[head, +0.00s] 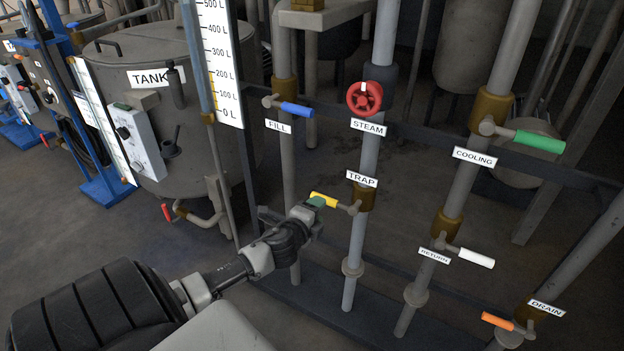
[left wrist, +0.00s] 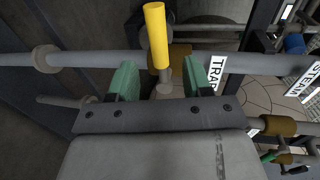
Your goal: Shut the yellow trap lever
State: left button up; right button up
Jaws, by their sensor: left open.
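The yellow trap lever (head: 324,199) sticks out to the left from its valve on the pipe below the TRAP label (head: 361,179), roughly crosswise to the pipe. My left gripper (head: 317,203) is at the lever's outer end in the head view and partly overlaps it. In the left wrist view the yellow lever (left wrist: 157,35) stands between and beyond the two green fingertips (left wrist: 160,82). The fingers are apart, with a gap on each side of the lever. My right gripper is not in view.
Nearby are the blue fill lever (head: 297,109), red steam wheel (head: 364,98), green cooling lever (head: 540,142), white return lever (head: 477,258) and orange drain lever (head: 497,321). The tank (head: 170,110) stands at the left. A dark horizontal rail (head: 420,137) runs behind the pipes.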

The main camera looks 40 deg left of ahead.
pick_arm(q)
jog(key=v, duration=0.2)
jog(key=shift+s, duration=0.25)
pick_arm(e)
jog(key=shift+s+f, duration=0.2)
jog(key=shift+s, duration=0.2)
